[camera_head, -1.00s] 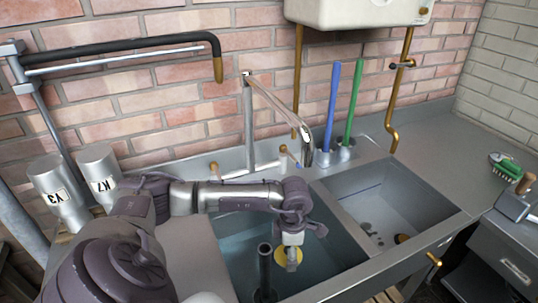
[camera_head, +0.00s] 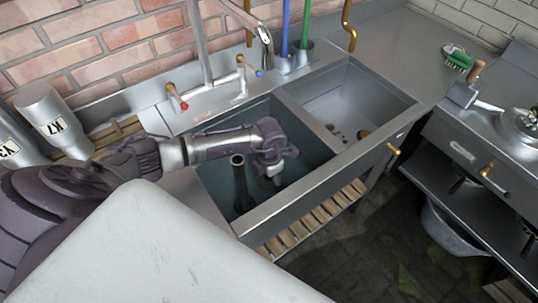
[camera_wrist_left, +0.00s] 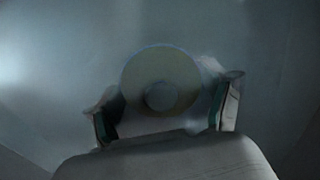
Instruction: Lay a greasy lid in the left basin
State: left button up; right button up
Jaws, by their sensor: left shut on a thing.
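The left basin (camera_head: 213,187) is the deeper, darker one, with bluish-grey water inside. My left gripper (camera_head: 275,178) reaches down into it, right of a dark upright pipe (camera_head: 241,185). In the left wrist view, a round, dull yellowish lid (camera_wrist_left: 138,80) with a round knob in its middle sits between the fingers of my left gripper (camera_wrist_left: 165,112), which is shut on it. In the head view the lid is hidden below the gripper. I cannot tell whether the lid touches the basin floor. My right gripper is not in view.
The right basin (camera_head: 375,92) lies beyond a divider. A tap (camera_head: 262,32) with red and blue handles stands behind. A blue-handled (camera_head: 285,30) and a green-handled tool (camera_head: 306,25) stand in holders. Canisters (camera_head: 50,118) are at left. A green brush (camera_head: 459,57) lies at right.

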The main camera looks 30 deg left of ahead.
pick_arm(q)
jog(key=shift+f, duration=0.2)
jog(key=shift+f, duration=0.1)
jog(key=o, duration=1.2)
notch_tip(320, 180, up, 12)
jog(key=shift+r+b, duration=0.15)
jog(key=shift+b, duration=0.35)
